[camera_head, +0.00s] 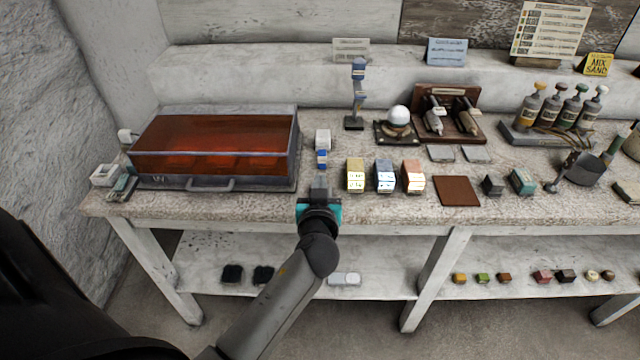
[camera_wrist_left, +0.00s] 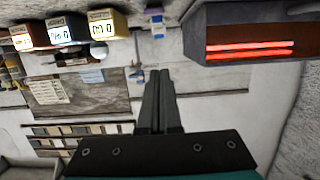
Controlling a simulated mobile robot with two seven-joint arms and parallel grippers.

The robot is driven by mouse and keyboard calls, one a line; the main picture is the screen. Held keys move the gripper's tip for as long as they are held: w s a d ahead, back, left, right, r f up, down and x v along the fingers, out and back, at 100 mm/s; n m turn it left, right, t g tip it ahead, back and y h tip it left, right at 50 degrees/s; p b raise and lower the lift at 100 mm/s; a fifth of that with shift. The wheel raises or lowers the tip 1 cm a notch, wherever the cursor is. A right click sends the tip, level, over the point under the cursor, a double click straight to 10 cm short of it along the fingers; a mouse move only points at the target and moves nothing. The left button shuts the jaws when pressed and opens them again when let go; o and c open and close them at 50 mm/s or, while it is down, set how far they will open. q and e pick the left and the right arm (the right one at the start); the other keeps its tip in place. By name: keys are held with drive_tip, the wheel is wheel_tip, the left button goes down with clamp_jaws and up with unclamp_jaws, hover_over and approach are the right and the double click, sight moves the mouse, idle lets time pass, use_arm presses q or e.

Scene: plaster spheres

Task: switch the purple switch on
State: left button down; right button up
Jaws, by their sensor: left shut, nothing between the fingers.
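A small white box (camera_head: 322,139) with a blue-purple part (camera_head: 321,159) on its near side stands on the bench between the red-windowed oven and the lit boxes. This part looks like the purple switch, but it is too small to tell its on or off position. The white box also shows at the top of the left wrist view (camera_wrist_left: 157,22). My left gripper (camera_head: 320,182) is just in front of the box at the bench's front edge. Its fingers are shut and empty in the left wrist view (camera_wrist_left: 156,76). I cannot tell whether they touch the switch. My right gripper is not in view.
The oven (camera_head: 222,184) stands close on the left. Lit yellow (camera_head: 355,176), blue (camera_head: 385,176) and orange (camera_head: 412,177) boxes stand close on the right. A blue stand (camera_head: 357,95) rises behind. A brown mat (camera_head: 456,191) lies farther right.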

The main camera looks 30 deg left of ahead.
use_arm(q)
drive_tip(key=shift+r+v, duration=0.15)
drive_tip(key=shift+v, duration=0.5)
drive_tip(key=shift+r+v, duration=0.15)
drive_tip(key=shift+v, duration=0.5)
drive_tip(key=shift+w, duration=0.1)
